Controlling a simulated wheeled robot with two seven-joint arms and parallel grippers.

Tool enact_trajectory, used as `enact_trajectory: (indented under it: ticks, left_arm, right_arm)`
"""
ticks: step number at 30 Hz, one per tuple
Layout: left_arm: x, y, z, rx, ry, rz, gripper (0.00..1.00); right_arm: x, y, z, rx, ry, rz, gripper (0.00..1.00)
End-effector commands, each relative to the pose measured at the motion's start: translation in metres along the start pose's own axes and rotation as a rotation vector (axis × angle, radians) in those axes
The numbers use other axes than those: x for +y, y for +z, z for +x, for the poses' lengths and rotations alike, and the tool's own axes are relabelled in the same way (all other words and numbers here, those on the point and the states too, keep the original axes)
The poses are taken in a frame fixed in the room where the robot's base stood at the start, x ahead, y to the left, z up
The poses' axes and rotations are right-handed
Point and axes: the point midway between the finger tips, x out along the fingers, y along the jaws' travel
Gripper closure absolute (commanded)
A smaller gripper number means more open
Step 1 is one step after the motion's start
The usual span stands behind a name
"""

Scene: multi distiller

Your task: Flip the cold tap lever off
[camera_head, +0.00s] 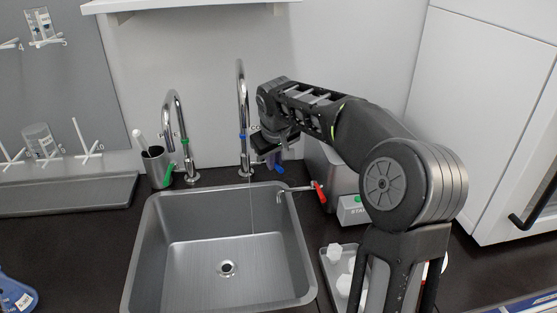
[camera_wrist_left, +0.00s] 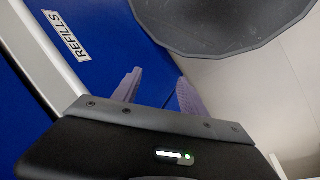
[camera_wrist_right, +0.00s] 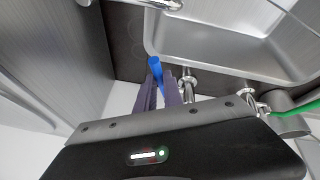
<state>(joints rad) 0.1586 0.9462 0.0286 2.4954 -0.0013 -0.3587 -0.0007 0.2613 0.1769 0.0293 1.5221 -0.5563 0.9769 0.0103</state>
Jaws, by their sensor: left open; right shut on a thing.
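The cold tap (camera_head: 243,110) is a tall chrome gooseneck with a blue band, behind the sink. A thin stream of water (camera_head: 252,210) seems to run from it into the basin. Its blue lever (camera_head: 279,164) sticks out to the right of the tap's base. My right gripper (camera_head: 272,148) is at this lever, shut on it. In the right wrist view the lever's blue end (camera_wrist_right: 155,68) shows between and beyond the fingertips (camera_wrist_right: 160,92). My left gripper (camera_wrist_left: 158,88) shows only in its wrist view, open and empty, in front of a blue surface marked REFILLS.
The steel sink (camera_head: 160,225) lies in front. A second tap (camera_head: 185,140) with a green lever (camera_head: 168,174) stands left. A spout with a red lever (camera_head: 320,192), a grey box (camera_head: 325,170) and a tray with white pieces (camera_head: 328,268) are on the right.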

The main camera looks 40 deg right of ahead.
Motion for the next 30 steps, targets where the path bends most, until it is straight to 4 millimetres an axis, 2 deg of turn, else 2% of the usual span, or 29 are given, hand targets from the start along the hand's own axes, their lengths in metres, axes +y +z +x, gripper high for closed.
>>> enact_trajectory:
  ticks: [7, 8, 15, 24, 30]
  left_arm:
    - [0.000, 0.000, 0.000, 0.000, 0.000, 0.000, 0.50]
    - [0.000, 0.000, 0.000, 0.000, 0.000, 0.000, 0.50]
    - [0.000, 0.000, 0.000, 0.000, 0.000, 0.000, 0.50]
    - [0.000, 0.000, 0.000, 0.000, 0.000, 0.000, 0.50]
    - [0.000, 0.000, 0.000, 0.000, 0.000, 0.000, 0.50]
  right_arm:
    - [0.000, -0.001, 0.000, 0.001, 0.000, 0.002, 1.00]
    - [0.000, -0.001, 0.000, 0.002, 0.000, 0.002, 0.87]
    - [0.000, 0.000, 0.000, 0.001, 0.000, 0.001, 0.67]
    - [0.000, 0.000, -0.002, 0.001, 0.000, 0.001, 0.67]
    - [0.000, -0.001, -0.021, 0.004, 0.000, 0.001, 0.67]
